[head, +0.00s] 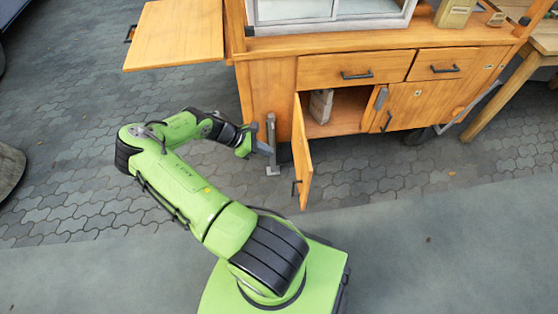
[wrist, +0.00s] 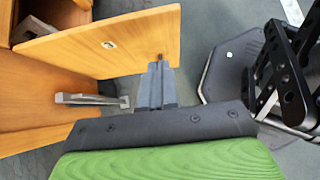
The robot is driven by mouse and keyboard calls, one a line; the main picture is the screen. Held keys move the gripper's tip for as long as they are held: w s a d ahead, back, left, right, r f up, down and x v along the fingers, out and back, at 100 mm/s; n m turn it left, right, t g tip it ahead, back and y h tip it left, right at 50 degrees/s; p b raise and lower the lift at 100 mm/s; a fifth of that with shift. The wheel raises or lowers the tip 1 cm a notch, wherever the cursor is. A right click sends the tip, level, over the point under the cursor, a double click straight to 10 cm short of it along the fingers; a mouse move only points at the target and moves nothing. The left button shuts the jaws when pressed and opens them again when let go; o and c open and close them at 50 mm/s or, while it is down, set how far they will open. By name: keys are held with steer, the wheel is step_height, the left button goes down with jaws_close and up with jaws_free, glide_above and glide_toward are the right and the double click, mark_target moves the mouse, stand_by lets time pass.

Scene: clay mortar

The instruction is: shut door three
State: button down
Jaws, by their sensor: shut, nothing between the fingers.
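An orange wooden cabinet door (head: 302,155) stands wide open, swung out from the front of the cart, with a black handle (head: 296,188) near its free edge. I take it as door three, but its label is too small to read. In the wrist view the door's outer face (wrist: 85,45) fills the upper left, with a small pale label on it. My gripper (head: 270,150) is to the left of the door, on its outer side. In the wrist view my fingers (wrist: 156,85) are together and empty, close to the door's edge; contact cannot be told.
A grey metal leg (head: 271,140) of the cart stands beside my gripper. A small box (head: 320,105) sits inside the open compartment. A wooden side leaf (head: 178,35) juts out left. Paving in front is clear.

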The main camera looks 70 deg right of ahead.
mark_target(307, 162)
steer(key=b+x, duration=0.1)
steer(key=x, duration=0.3)
steer(key=s+r+b+x, duration=0.1)
steer(key=x, duration=0.3)
steer(key=b+x, duration=0.1)
steer(key=x, duration=0.3)
steer(key=shift+s+d+r+b, duration=0.15)
steer(key=shift+s+d+b, duration=0.15)
steer(key=shift+s+d, duration=0.15)
steer(key=shift+s+d+r, duration=0.1)
steer(key=shift+s+d, duration=0.05)
steer(key=shift+s, duration=0.1)
